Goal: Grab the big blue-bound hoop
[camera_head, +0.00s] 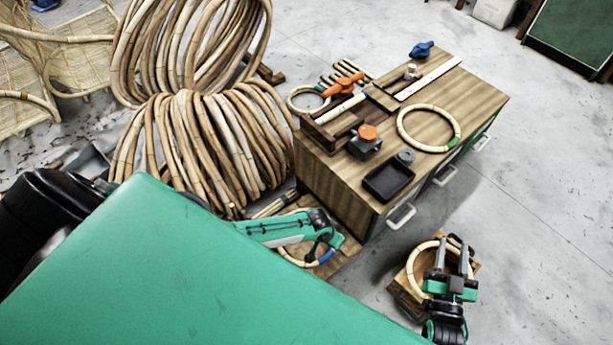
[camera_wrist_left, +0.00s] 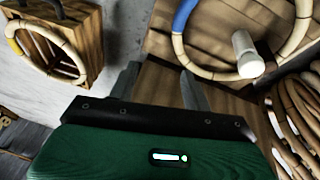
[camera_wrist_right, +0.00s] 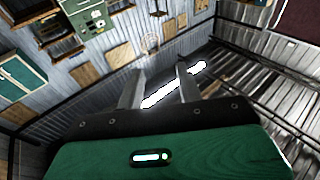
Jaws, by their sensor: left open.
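The big blue-bound hoop shows in the left wrist view (camera_wrist_left: 183,45), a pale rattan ring with a blue binding, around a white peg (camera_wrist_left: 247,52) at a slatted wooden stand. In the head view its lower part (camera_head: 291,259) and blue binding show beside the workbench, partly hidden by my left arm and body. My left gripper (camera_head: 331,238) is over the hoop's right side in the head view. Its fingers (camera_wrist_left: 160,84) are apart with nothing between them. My right gripper (camera_head: 453,256) is open and empty, in front of another hoop; its fingers also show in the right wrist view (camera_wrist_right: 160,80).
A yellow-bound hoop (camera_wrist_left: 15,46) hangs on a wooden crate, right of the bench in the head view. The workbench (camera_head: 480,98) holds a green-bound hoop (camera_head: 402,112), a black tray (camera_head: 388,182) and tools. Large rattan coils (camera_head: 190,140) stand left.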

